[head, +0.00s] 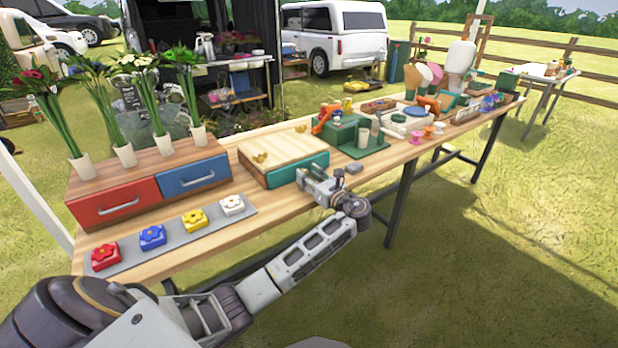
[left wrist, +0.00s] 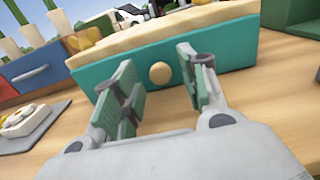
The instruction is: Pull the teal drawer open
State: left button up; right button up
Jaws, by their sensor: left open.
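The teal drawer (head: 297,170) is the front of a low box with a pale wooden top (head: 285,147) on the long table. In the left wrist view the teal drawer (left wrist: 222,55) fills the middle, with a round wooden knob (left wrist: 160,74) on its front. The drawer looks shut. My left gripper (head: 309,176) is in front of the drawer. In the left wrist view my left gripper (left wrist: 160,82) is open, with its green-padded fingers on either side of the knob as seen; I cannot tell whether they touch it. The right gripper is not in view.
Left of the box stands a wooden unit with a red drawer (head: 115,203) and a blue drawer (head: 193,176), with flower vases on top. A grey mat (head: 170,235) with coloured flower blocks lies in front. A green stand (head: 350,135) and several tools crowd the right side.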

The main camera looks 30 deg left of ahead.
pick_arm(q)
jog(key=shift+a, duration=0.2)
jog(key=shift+c, duration=0.5)
grip_shut()
jog(key=shift+d, duration=0.1)
